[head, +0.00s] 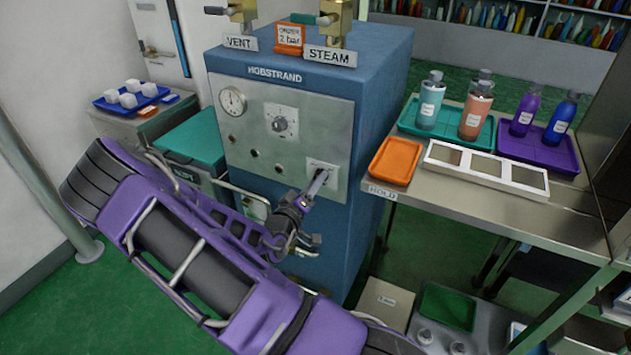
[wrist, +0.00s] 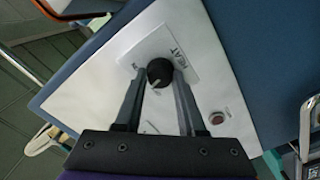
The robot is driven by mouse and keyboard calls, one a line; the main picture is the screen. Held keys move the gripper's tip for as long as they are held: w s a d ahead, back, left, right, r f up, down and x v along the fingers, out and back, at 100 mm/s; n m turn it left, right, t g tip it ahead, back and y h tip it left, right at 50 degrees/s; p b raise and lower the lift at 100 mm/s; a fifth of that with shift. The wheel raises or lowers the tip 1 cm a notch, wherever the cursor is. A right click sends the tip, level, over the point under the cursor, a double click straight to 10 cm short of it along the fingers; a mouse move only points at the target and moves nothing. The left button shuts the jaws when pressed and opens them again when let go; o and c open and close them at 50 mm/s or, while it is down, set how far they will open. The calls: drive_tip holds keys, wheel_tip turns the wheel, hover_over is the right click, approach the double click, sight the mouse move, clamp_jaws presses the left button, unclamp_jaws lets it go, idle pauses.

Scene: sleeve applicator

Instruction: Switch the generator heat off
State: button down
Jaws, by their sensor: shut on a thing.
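The generator (head: 285,120) is a blue cabinet marked HOBSTRAND with a pale metal front panel. Its heat switch is a round black knob (wrist: 158,70) on a white plate lettered HEAT, clear in the wrist view. In the head view the plate (head: 325,168) sits at the panel's lower right, and my fingers hide most of the knob. My gripper (head: 316,185) reaches the panel from the lower left. In the wrist view my gripper (wrist: 159,77) has one finger on each side of the knob, closed on it. The knob's exact setting is hard to read.
A pressure gauge (head: 232,101) and another dial (head: 281,122) are higher on the panel. VENT (head: 240,43) and STEAM (head: 329,56) valves stand on top. A steel table (head: 450,197) with trays and bottles is close on the right. A teal-lidded bin (head: 195,137) stands left.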

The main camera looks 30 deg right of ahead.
drive_tip(key=n, duration=0.6)
drive_tip(key=shift+n+p, duration=0.3)
drive_tip(key=shift+p, duration=0.05)
idle(0.5)
drive_tip(key=c, duration=0.5)
unclamp_jaws()
drive_tip(key=v, duration=1.7)
drive_tip(key=shift+s+p, duration=0.2)
drive_tip(key=shift+p, duration=0.25)
drive_tip(key=shift+a, duration=0.15)
